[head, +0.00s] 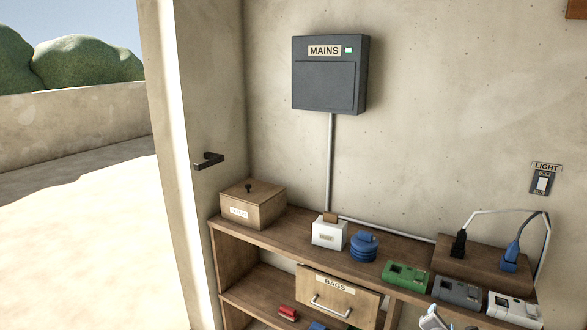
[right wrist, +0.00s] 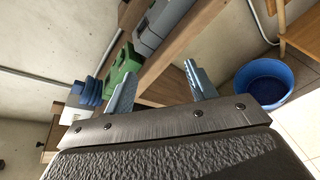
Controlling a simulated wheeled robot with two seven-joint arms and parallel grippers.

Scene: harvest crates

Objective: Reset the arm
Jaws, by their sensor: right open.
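My right gripper (head: 434,318) shows at the bottom edge of the head view, in front of the shelf, with only its pale finger parts in sight. In the right wrist view my right gripper (right wrist: 158,80) has its two grey-blue fingers spread apart, with nothing between them. It appears apart from the shelf items. My left gripper is in neither view.
A wooden shelf (head: 300,236) holds a lidded wooden box (head: 253,205), a white box (head: 329,234), a blue stack (head: 364,246), and green (head: 406,274), grey and white devices. A BAGS drawer (head: 338,290) juts forward. A blue bucket (right wrist: 264,84) stands on the floor.

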